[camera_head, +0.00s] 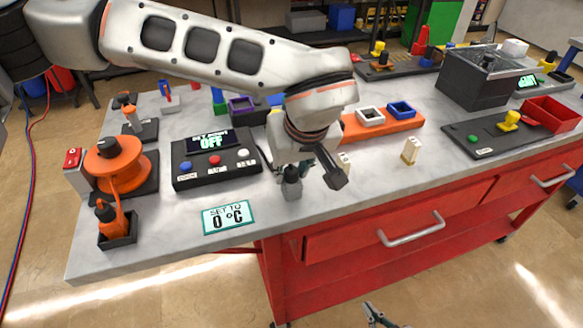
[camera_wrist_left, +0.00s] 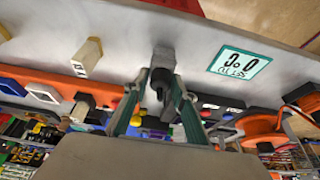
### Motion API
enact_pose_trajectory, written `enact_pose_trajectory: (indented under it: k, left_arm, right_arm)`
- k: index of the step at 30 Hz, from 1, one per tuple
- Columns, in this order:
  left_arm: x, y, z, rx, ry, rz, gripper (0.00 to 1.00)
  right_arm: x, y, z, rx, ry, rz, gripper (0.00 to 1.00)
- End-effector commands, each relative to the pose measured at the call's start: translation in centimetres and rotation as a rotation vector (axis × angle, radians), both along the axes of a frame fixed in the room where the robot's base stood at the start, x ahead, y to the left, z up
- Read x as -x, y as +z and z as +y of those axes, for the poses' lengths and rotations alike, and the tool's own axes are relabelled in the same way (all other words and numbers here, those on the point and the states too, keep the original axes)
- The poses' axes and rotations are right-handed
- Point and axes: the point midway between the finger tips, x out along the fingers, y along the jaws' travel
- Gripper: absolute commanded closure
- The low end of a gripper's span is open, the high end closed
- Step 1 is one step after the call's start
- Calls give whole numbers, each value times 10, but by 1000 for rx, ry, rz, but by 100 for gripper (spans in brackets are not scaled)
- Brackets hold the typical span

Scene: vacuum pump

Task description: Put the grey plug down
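The grey plug (camera_head: 291,187) has a grey block body and a black top. My right gripper (camera_head: 373,314) shows only partly at the bottom edge, low in front of the bench.
A black control box (camera_head: 215,158) reading OFF and an orange reel (camera_head: 114,160) stand to the left. A cream block (camera_head: 410,150) stands to the right, and an orange tray (camera_head: 384,127) lies behind. The bench top (camera_head: 375,175) is clear right of the plug.

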Motion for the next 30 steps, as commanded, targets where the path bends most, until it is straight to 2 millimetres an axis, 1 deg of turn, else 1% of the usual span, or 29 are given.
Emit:
enact_pose_trajectory:
  k: [1, 2, 11, 16, 20, 24, 30]
  left_arm:
    - [0, 0, 0, 0, -1, 0, 64]
    - [0, 0, 0, 0, 0, 0, 57]
    - [0, 0, 0, 0, 0, 0, 57]
    - [2, 10, -1, 0, 0, -2, 57]
    - [9, 29, -3, -1, -1, -4, 57]
    - [20, 57, -7, 1, -2, -5, 57]
    - [34, 91, -11, -1, 0, -3, 57]
  right_arm:
    - [0, 0, 0, 1, 1, 0, 100]
    - [0, 0, 0, 1, 1, 0, 100]
    - [-1, 1, 0, 1, 0, -2, 100]
    - [-1, 3, 0, -1, 0, -4, 100]
    - [-2, 4, 0, -2, -1, -6, 100]
    - [-2, 6, 0, -4, 0, -6, 100]
    - [-1, 7, 1, -7, -1, -4, 100]
